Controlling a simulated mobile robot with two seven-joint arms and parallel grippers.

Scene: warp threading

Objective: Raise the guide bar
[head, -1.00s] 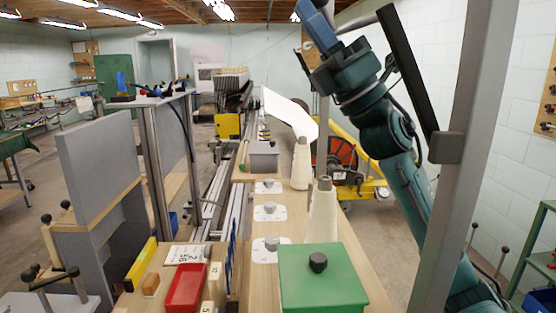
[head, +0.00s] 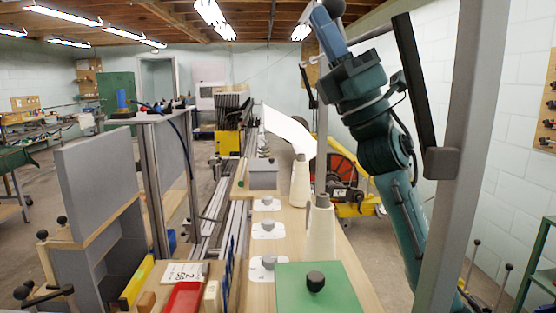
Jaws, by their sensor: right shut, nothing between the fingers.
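My right arm rises from the lower right, and my right gripper (head: 326,24) is at the top middle, dark and blue. It is shut with nothing visible in it. Its fingertips are hard to make out against the background. A slim grey bar (head: 371,35) slants behind the wrist near the top; I cannot tell whether it is the guide bar or whether the gripper touches it. A black bar (head: 411,75) stands tilted to the right, by a grey bracket on the grey post (head: 465,150). My left gripper is not in view.
A wooden bench carries a green box (head: 318,291) with a black knob, pale cones (head: 320,232), a grey box (head: 263,174) and a red tray (head: 184,298). Grey panels (head: 97,185) stand at left. A green shelf (head: 538,270) is at the right edge.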

